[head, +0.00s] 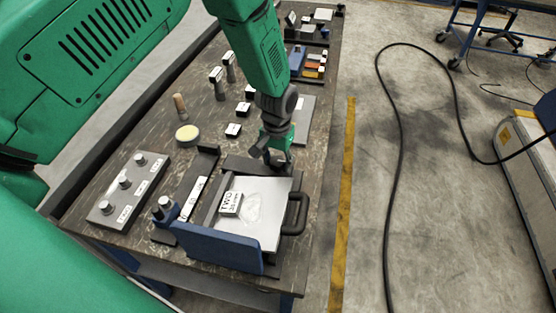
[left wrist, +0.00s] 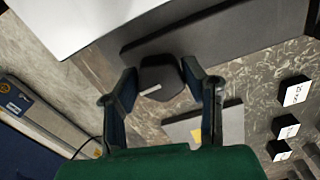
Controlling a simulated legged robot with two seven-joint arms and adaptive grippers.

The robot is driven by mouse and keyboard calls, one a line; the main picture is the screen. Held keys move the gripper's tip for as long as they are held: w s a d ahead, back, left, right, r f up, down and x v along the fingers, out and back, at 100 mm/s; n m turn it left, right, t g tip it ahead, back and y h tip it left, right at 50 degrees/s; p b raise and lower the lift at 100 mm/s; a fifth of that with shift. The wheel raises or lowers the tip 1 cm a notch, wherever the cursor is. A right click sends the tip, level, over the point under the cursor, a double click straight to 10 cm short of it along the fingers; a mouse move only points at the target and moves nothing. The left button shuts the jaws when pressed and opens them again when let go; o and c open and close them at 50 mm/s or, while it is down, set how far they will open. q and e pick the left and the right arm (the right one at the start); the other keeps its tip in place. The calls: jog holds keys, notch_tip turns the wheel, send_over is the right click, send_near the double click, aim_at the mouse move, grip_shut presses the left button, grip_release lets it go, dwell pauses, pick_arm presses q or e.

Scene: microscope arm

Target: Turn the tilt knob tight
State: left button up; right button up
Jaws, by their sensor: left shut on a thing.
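My left gripper (head: 274,157) reaches down to the far end of the microscope arm device with the white plate (head: 262,215). In the left wrist view the two fingers of the left gripper (left wrist: 160,84) are on either side of a dark tilt knob (left wrist: 162,72) and shut on it. The knob has a short pale mark on its face. In the head view the gripper hides most of the knob. My right gripper is not in view.
The device has a blue front wall (head: 215,248) and a dark side handle (head: 297,213). A grey block with several silver knobs (head: 127,188) lies to the left. A round yellowish disc (head: 187,133) and small labelled blocks stand behind. A yellow floor line (head: 343,200) runs right of the table.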

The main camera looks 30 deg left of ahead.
aim_at(278, 159)
pick_arm(q)
jog(key=shift+w+r+m, duration=0.15)
jog(key=shift+w+m, duration=0.2)
jog(key=shift+m, duration=0.05)
jog(key=o, duration=0.9)
jog(key=shift+o, duration=1.3)
jog(key=shift+f, duration=0.2)
notch_tip(278, 159, up, 12)
jog(key=shift+f, duration=0.1)
